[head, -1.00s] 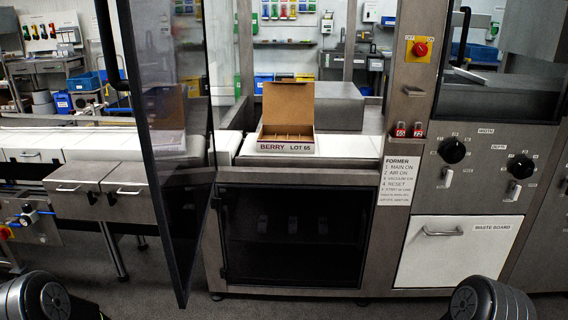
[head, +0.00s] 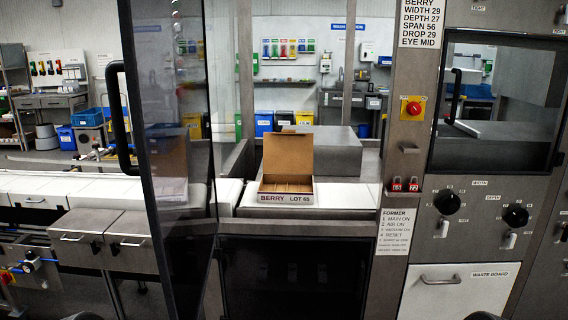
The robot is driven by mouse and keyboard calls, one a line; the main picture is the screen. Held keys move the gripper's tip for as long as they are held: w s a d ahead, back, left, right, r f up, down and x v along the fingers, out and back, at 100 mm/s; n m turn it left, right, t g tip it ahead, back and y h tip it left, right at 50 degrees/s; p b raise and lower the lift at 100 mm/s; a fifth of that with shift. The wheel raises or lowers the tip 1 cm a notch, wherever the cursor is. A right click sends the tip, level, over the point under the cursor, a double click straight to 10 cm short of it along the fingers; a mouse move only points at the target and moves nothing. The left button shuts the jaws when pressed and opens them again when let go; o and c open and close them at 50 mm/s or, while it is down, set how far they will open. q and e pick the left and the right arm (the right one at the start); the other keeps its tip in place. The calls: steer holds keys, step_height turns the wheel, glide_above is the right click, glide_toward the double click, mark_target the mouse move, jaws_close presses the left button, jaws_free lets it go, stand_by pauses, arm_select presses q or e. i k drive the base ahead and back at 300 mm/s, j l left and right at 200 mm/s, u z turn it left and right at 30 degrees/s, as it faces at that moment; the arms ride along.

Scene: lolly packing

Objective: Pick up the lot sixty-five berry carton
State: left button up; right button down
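The berry carton (head: 286,198) stands on the white belt surface inside the machine's open bay, near its front edge. It is brown cardboard inside, with its lid up at the back and dividers visible within. Its pale front reads "BERRY LOT 65". Neither of my grippers is in view. Only small dark rounded parts of my own body show at the bottom edge.
A dark glass door (head: 178,160) with a black handle stands open left of the carton. A steel box (head: 322,152) sits behind it. The control panel post (head: 406,150) rises at the right. White conveyor (head: 60,190) runs left.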

mark_target(282, 189)
steer(key=i+j, duration=0.2)
steer(key=j, duration=0.15)
steer(key=i+j, duration=0.15)
steer(key=j, duration=0.2)
steer(key=i+j, duration=0.2)
steer(key=j, duration=0.2)
steer(key=i+j+z, duration=0.1)
steer(key=j, duration=0.25)
steer(key=l+u, duration=0.1)
steer(key=l, duration=0.5)
steer(key=l+u, duration=0.1)
steer(key=l, duration=0.45)
steer(key=k+l+u, duration=0.1)
steer(key=l, duration=0.5)
steer(key=k+l, duration=0.1)
steer(key=l, duration=0.45)
steer(key=i+z, duration=0.35)
steer(key=i, duration=0.15)
steer(key=i+j+z, duration=0.3)
steer(key=i, duration=0.2)
steer(key=l, duration=0.1)
